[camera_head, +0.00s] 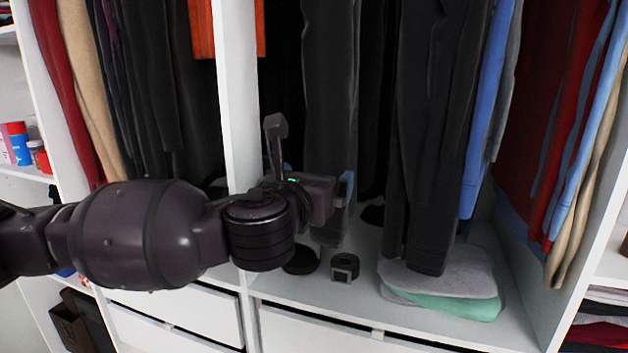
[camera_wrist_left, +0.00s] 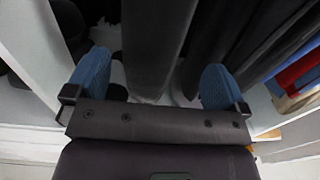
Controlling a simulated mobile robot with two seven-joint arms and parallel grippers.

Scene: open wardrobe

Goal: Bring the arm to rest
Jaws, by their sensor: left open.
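My left arm comes in from the left in the head view and reaches to the wardrobe's centre divider. My left gripper (camera_head: 345,190) is at the front of the right-hand wardrobe bay, above its floor. In the left wrist view its two blue finger pads (camera_wrist_left: 155,85) are wide apart, with nothing held between them. Dark hanging trousers show beyond the fingers. My right gripper is in neither view.
The white centre divider (camera_head: 236,95) stands close behind my wrist. Dark trousers (camera_head: 435,120) hang in the right bay. A small dark object (camera_head: 345,267) and folded grey and green cloths (camera_head: 445,280) lie on its floor. White drawers (camera_head: 180,312) are below.

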